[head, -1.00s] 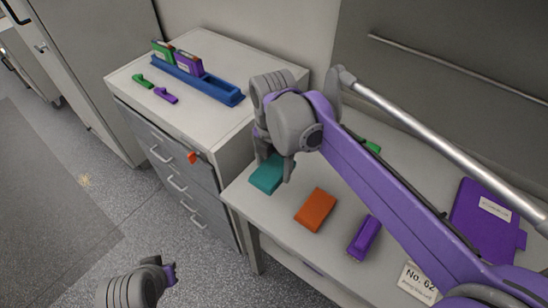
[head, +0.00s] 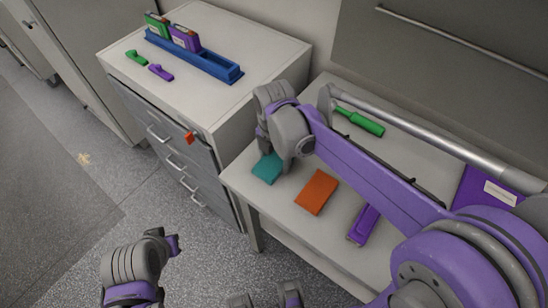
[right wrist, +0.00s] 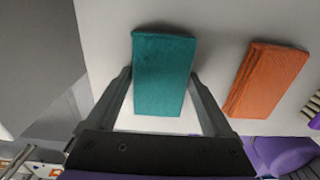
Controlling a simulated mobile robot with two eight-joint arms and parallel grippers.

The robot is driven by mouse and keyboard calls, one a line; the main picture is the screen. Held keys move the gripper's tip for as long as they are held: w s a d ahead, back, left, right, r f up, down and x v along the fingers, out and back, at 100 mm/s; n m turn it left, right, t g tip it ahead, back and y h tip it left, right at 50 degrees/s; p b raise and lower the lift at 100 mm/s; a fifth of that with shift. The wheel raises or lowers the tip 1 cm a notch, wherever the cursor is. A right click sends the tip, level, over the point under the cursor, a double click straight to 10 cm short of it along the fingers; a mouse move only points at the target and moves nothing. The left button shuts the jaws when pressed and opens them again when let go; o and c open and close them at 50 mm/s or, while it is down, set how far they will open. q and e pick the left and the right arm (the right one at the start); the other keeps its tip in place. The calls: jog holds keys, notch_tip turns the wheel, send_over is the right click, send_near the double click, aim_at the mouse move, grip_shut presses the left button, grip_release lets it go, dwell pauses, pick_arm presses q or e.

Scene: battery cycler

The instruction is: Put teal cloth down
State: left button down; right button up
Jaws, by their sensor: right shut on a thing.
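The teal cloth (head: 267,168), a flat folded block, is at the left end of the white table, left of the orange cloth (head: 316,192). My right gripper (head: 277,158) comes down over it from above. In the right wrist view the teal cloth (right wrist: 163,75) lies between the two fingers, which are closed on its sides. It is at or very close to the table top; I cannot tell whether there is a small gap.
A purple object (head: 362,226) and a green-handled tool (head: 361,122) lie on the table (head: 300,228). A white drawer cabinet (head: 275,48) stands to the left, bearing a blue rack (head: 215,65) and small green and purple pieces. The orange cloth is close on the right.

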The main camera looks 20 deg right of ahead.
aim_at(274, 160)
jog(key=shift+f, duration=0.3)
jog(key=o, duration=1.2)
jog(key=shift+c, duration=0.2)
jog(key=shift+s, duration=0.1)
jog(key=shift+r, duration=0.2)
notch_tip(274, 160, up, 12)
jog(key=shift+r+p, duration=0.1)
jog(key=shift+p, duration=0.4)
